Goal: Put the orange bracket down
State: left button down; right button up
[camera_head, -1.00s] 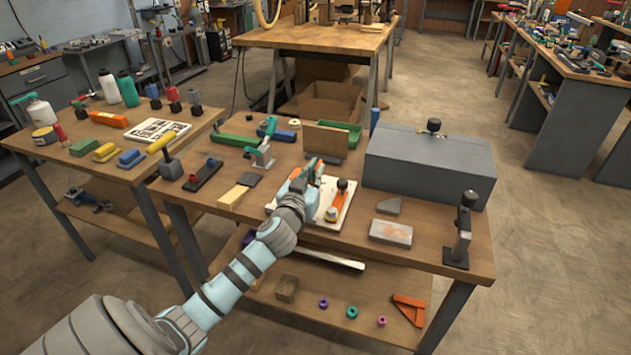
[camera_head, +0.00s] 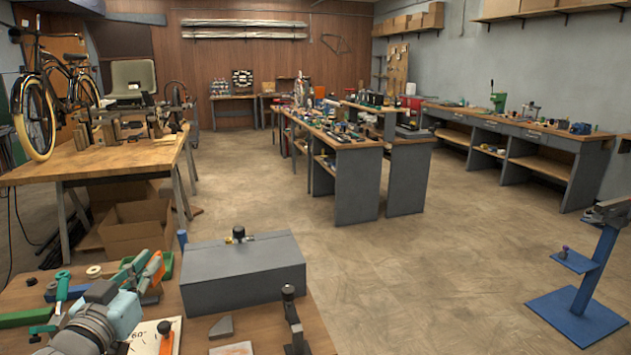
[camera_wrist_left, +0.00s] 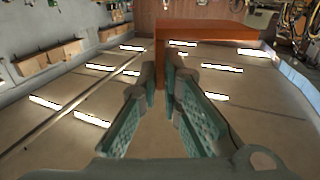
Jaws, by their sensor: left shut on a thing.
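The orange bracket (camera_head: 153,268) is at the tips of my left gripper (camera_head: 142,276) in the head view, above the near workbench at lower left. The gripper is shut on it. In the left wrist view, the bracket (camera_wrist_left: 205,31) shows as an orange-brown bar with a bend at its left end, and the teal-padded fingers of the left gripper (camera_wrist_left: 167,75) close on that end. The gripper hides part of the bracket in the head view. My right gripper is not in view.
A grey box (camera_head: 242,275) with a black knob stands on the bench right of the gripper. A green tray (camera_head: 162,268) lies behind the gripper. A black-handled clamp (camera_head: 293,322) stands at the right edge. Open floor lies beyond.

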pick_arm(q)
jog(key=s+d+f+m+g+h, duration=0.1)
jog(key=s+d+f+m+h, duration=0.1)
jog(key=s+d+f+h, duration=0.2)
jog(key=s+d+f+m+g+h+p, duration=0.1)
jog(key=s+d+f+m+h, duration=0.2)
jog(key=s+d, duration=0.6)
jog(key=s+f+h, duration=0.1)
jog(key=s+f, duration=0.1)
jog(key=s, duration=0.2)
jog(key=shift+s+d+m, duration=0.25)
jog(key=shift+d+m, duration=0.05)
